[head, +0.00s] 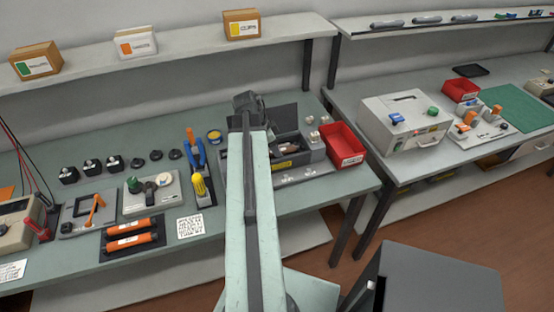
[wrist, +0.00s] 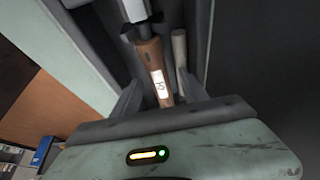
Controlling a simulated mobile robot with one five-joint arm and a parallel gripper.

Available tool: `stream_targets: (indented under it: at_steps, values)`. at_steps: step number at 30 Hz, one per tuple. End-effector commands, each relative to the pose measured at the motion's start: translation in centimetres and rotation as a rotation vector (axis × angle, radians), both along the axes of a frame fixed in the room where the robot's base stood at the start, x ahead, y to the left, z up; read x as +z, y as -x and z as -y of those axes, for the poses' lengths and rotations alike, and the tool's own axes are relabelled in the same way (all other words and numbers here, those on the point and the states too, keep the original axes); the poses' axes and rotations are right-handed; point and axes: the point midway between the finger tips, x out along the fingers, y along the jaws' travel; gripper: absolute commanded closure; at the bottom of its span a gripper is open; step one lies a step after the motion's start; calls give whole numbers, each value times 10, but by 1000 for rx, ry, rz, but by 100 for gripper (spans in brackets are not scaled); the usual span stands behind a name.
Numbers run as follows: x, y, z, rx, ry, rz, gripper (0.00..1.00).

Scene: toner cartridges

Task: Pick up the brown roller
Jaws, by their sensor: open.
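The brown roller (wrist: 149,58) shows in the wrist view, with a white label near its lower end and a white and black fitting at its upper end. A thin beige rod (wrist: 179,48) lies just right of it. My gripper (wrist: 160,88) is open; its dark fingers appear on either side of the roller's lower part. I cannot tell how far the fingers are from it in depth. In the head view my gripper (head: 247,104) is at the left of an open grey machine (head: 311,148).
A red bin (head: 346,146) stands right of the machine. An upright blue and orange tool (head: 194,152) and a yellow-handled tool (head: 199,186) stand left of my arm. Orange cartridges (head: 130,227) lie at front left. A shelf (head: 175,52) runs above the bench.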

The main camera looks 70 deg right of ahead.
Motion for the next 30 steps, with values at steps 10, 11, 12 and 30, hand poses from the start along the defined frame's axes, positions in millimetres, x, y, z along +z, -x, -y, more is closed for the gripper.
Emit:
stream_targets:
  at_steps: [10,11,12,30]
  values:
    - [-2,0,1,1,0,0,82]
    - [-2,0,1,1,0,0,91]
    - [-2,0,1,1,0,0,100]
    - [41,0,0,3,0,0,100]
